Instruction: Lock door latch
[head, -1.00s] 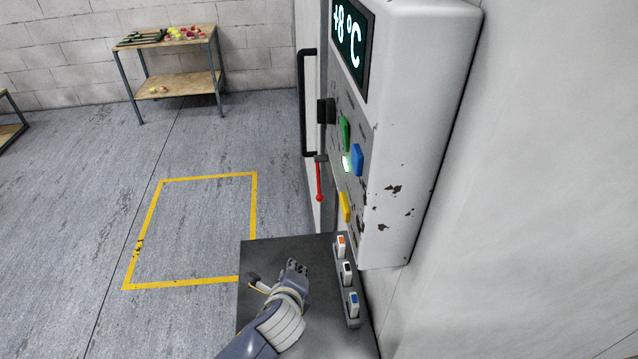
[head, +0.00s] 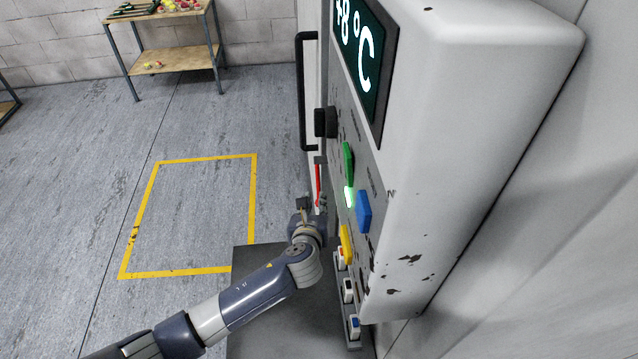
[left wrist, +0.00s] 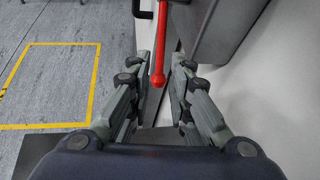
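The door latch is a red lever (head: 318,182) that hangs down beside the control box, with its ball end low. It also shows in the left wrist view, where the red lever (left wrist: 158,50) comes down between my two fingers. My left gripper (head: 312,204) is at the lower end of the lever. Its fingers are apart, one on each side of the lever, with gaps visible; I see no clear contact. The ball end is partly hidden by the gripper in the head view. My right gripper is not in view.
The control box (head: 420,200) with coloured buttons stands close to the right of my gripper. A black door handle (head: 301,95) is above and behind the lever. The floor at left is free.

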